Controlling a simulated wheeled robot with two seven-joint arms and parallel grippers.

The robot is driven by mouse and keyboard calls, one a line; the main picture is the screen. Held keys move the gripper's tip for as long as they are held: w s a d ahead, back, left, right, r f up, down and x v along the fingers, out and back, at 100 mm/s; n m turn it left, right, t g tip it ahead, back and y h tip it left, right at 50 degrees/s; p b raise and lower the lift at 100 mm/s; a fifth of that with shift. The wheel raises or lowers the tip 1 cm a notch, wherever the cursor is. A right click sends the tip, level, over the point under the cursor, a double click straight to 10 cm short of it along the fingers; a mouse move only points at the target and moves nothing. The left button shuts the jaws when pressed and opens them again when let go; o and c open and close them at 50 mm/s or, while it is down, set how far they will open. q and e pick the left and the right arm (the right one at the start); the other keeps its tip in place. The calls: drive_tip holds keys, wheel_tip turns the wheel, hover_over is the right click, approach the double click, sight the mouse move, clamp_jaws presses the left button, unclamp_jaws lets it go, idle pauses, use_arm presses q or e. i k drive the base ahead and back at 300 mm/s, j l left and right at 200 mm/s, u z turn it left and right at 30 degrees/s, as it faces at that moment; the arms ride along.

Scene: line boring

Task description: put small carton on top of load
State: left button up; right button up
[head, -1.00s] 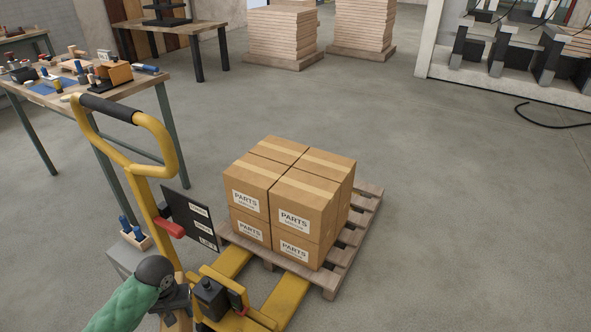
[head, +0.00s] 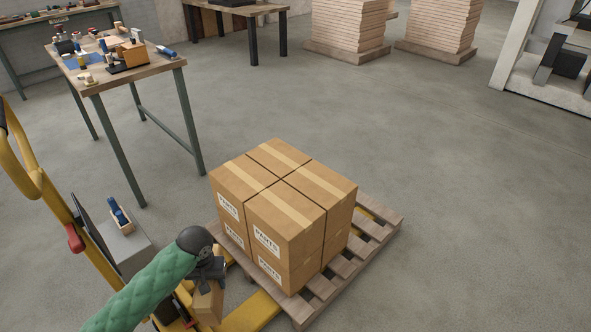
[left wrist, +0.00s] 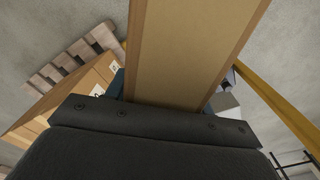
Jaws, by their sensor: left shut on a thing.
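The load is a stack of brown cartons (head: 283,205) labelled PARTS, with a flat top of several boxes, on a wooden pallet (head: 372,243). My left gripper (head: 207,282) is shut on a small carton (head: 207,302), just in front of the load's near left side and lower than its top. In the left wrist view the small carton (left wrist: 190,50) fills the middle, between the fingers. The load (left wrist: 65,95) shows at the left there, apart from the small carton. My right gripper is not in view.
A yellow pallet truck (head: 253,312) has its forks under the pallet, with its handle at the left. A workbench (head: 120,76) with tools is at the back left.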

sight(245, 175)
drive_tip(key=i+l, duration=0.15)
drive_tip(key=l, duration=0.2)
drive_tip(key=i+l+u, duration=0.1)
drive_tip(key=l, duration=0.3)
drive_tip(key=i+l, duration=0.2)
drive_tip(key=l, duration=0.15)
drive_tip(key=i+l, duration=0.15)
drive_tip(key=l, duration=0.25)
drive_tip(key=i+l+u, duration=0.1)
drive_tip(key=l, duration=0.25)
drive_tip(key=i+l+u, duration=0.1)
drive_tip(key=i+l, duration=0.6)
drive_tip(key=i+j, duration=0.2)
drive_tip(key=i, duration=0.1)
